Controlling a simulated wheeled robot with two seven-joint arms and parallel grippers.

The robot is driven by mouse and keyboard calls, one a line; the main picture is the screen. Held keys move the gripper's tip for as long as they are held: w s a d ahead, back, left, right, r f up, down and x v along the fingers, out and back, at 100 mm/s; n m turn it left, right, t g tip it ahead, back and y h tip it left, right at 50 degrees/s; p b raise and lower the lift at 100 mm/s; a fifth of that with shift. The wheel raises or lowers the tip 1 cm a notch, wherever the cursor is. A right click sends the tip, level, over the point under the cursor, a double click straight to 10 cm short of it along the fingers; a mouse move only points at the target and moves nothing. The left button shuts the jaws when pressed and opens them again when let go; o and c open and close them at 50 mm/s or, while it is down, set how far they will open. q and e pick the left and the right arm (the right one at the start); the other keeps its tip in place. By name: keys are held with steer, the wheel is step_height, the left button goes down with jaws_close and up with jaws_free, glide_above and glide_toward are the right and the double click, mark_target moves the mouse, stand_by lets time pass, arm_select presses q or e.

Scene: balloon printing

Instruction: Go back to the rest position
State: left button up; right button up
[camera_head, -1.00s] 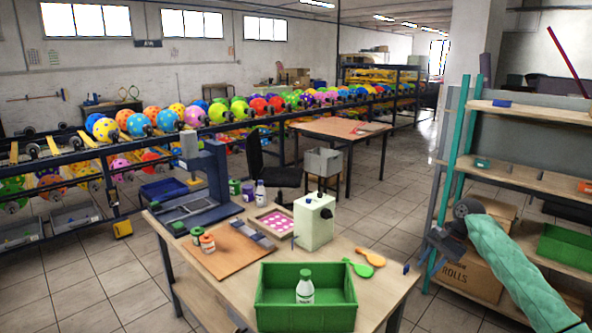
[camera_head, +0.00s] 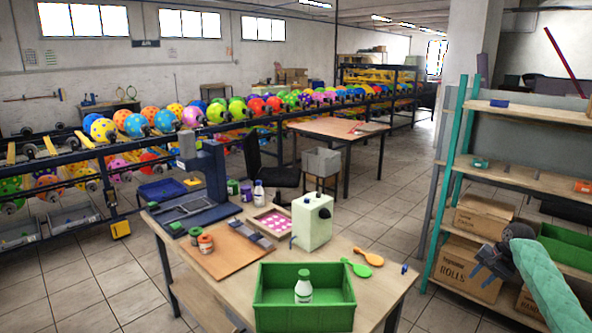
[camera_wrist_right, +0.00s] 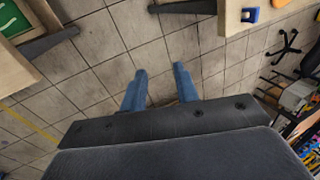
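My right gripper (camera_head: 474,272) is at the right of the head view, in front of the shelf rack and clear of the table. In the right wrist view its two fingers (camera_wrist_right: 160,88) stand apart with only floor tiles between them, so it is open and empty. My right arm in its green sleeve comes in from the lower right. My left gripper is not in view. A white bottle (camera_head: 303,287) stands upright in the green bin (camera_head: 335,318) on the work table.
The wooden table (camera_head: 385,281) carries a press (camera_head: 205,165), a pale green machine (camera_head: 312,222) and two paddles (camera_head: 357,268). The shelf rack (camera_head: 520,176) holds cardboard boxes (camera_head: 463,268) behind my right gripper. Tiled floor lies between table and rack.

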steer(key=w+d+r+n+t+h, duration=0.1)
steer(key=w+d+r+n+h, duration=0.15)
steer(key=d+n+h, duration=0.4)
steer(key=w+d+r+n+t+h, duration=0.2)
steer(key=d+r+h, duration=0.15)
steer(key=d, duration=0.55)
steer(key=s+a+f+n+g+y, duration=0.1)
steer(key=s+a+f, duration=0.5)
steer(key=a+f, duration=0.45)
steer(key=s+a+f+n+y, duration=0.1)
steer(key=s+a+f, duration=0.6)
steer(key=a+f, duration=0.4)
steer(key=s+a+f+n+g+y, duration=0.1)
steer(key=s+a+f+y, duration=0.1)
steer(key=s+a+f, duration=0.65)
steer(key=s+a+f+g+y, duration=0.1)
steer(key=s+a+f+y, duration=0.1)
steer(key=s+a+f, duration=1.2)
steer(key=s+a+y, duration=0.1)
steer(key=s+a, duration=0.7)
steer(key=s, duration=0.3)
steer(key=s+a+f+g+y, duration=0.1)
steer(key=s+a, duration=0.6)
steer(key=s, duration=0.3)
steer(key=shift+s+a+g, duration=0.3)
steer(key=shift+s+a, duration=0.05)
